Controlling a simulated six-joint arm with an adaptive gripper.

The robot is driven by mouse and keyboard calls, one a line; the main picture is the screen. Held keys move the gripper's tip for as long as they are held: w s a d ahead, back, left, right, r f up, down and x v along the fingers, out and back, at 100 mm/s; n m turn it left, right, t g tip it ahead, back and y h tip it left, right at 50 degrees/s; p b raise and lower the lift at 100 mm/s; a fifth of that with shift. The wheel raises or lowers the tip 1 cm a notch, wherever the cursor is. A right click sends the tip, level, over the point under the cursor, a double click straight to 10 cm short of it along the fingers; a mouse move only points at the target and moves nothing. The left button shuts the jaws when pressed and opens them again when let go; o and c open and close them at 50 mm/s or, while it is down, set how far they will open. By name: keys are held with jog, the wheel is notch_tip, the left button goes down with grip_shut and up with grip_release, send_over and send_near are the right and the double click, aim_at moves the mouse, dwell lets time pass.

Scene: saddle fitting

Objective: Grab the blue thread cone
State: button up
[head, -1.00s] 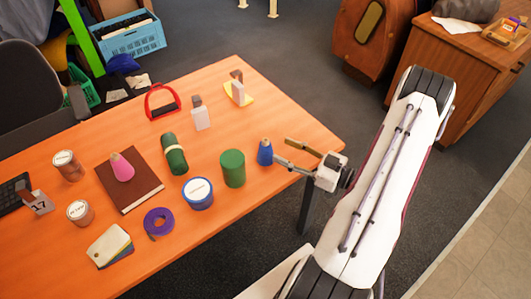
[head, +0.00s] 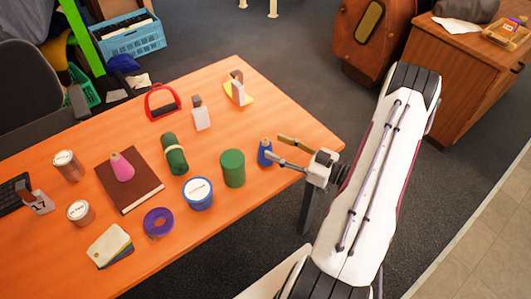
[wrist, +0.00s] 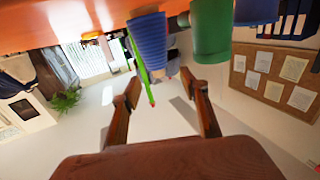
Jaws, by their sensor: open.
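The blue thread cone (head: 264,156) stands upright near the table's right edge, its small tan tip up. It also shows in the wrist view (wrist: 148,42), upside down, ahead of the opening between my fingers. My gripper (head: 275,147) is open and reaches in from the right, just beside the cone. The nearer fingertip overlaps the cone's right side in the head view; I cannot tell whether it touches. In the wrist view my two fingers (wrist: 160,82) are wide apart with nothing held.
A green cylinder (head: 232,168) stands close left of the cone, and it shows beside it in the wrist view (wrist: 210,35). A blue tin (head: 198,194) and a dark green roll (head: 173,155) are further left. The orange table (head: 290,115) is clear behind the cone.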

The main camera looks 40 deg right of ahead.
aim_at(269, 143)
jog(key=shift+w+a, duration=0.1)
jog(key=shift+w, duration=0.05)
jog(key=shift+x, duration=2.45)
grip_shut()
